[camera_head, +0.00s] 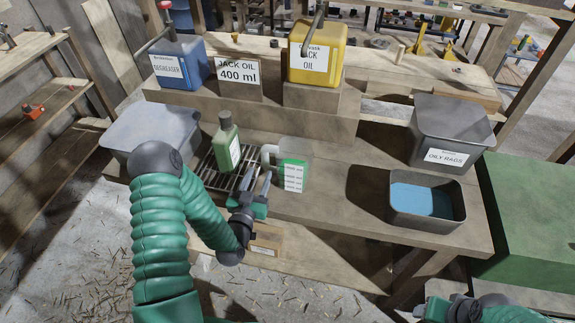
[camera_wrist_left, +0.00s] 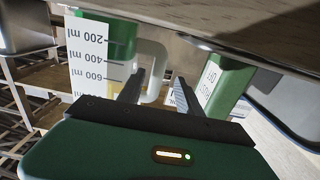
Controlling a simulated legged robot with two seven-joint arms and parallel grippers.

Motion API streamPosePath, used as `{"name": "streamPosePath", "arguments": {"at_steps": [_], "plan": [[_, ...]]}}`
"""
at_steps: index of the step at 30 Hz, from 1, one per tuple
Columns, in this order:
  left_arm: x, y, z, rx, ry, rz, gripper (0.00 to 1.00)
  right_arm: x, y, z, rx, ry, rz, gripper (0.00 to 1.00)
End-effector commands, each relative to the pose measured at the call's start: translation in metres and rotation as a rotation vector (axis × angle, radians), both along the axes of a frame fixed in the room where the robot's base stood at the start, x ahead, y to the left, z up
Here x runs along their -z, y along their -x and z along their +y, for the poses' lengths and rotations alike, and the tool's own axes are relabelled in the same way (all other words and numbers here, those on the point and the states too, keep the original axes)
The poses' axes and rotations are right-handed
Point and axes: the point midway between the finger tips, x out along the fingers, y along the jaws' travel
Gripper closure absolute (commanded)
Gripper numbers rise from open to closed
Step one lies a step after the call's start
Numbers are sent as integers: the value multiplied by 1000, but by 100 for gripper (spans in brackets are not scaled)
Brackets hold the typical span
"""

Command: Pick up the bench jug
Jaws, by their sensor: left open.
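The bench jug (camera_head: 293,170) is a clear jug with a green-and-white scale, upright on the bench. Its pale handle (camera_head: 268,155) points left. In the left wrist view the picture is upside down; the jug (camera_wrist_left: 88,52) shows its ml scale at left. My left gripper (camera_head: 259,175) is open just in front of the handle. In the wrist view the handle (camera_wrist_left: 154,66) appears between the fingers (camera_wrist_left: 158,82); whether they touch it I cannot tell. My right gripper (camera_head: 437,308) is partly in view at the bottom right, its jaws unclear.
A green bottle (camera_head: 226,142) stands close left of the jug, by a wire rack (camera_head: 215,177). Behind are a blue degreaser can (camera_head: 181,62), a yellow oil can (camera_head: 317,55) and a sign (camera_head: 238,74). Grey bins, one marked oily rags (camera_head: 450,130), stand right; bench between is clear.

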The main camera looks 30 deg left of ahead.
Motion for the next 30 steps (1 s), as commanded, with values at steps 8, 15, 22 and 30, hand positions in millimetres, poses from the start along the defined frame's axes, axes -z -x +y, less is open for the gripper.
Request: {"name": "streamPosePath", "arguments": {"at_steps": [8, 15, 22, 30], "plan": [[-2, -38, 8, 0, -1, -2, 58, -6, 0, 0, 0, 0, 1, 41], [0, -68, 16, 0, 0, 2, 58, -8, 0, 0, 0, 0, 1, 41], [1, -68, 16, 0, 0, 2, 65, -7, 0, 0, 0, 0, 1, 41], [1, -68, 16, 0, 0, 2, 100, -7, 0, 0, 0, 0, 1, 41]]}}
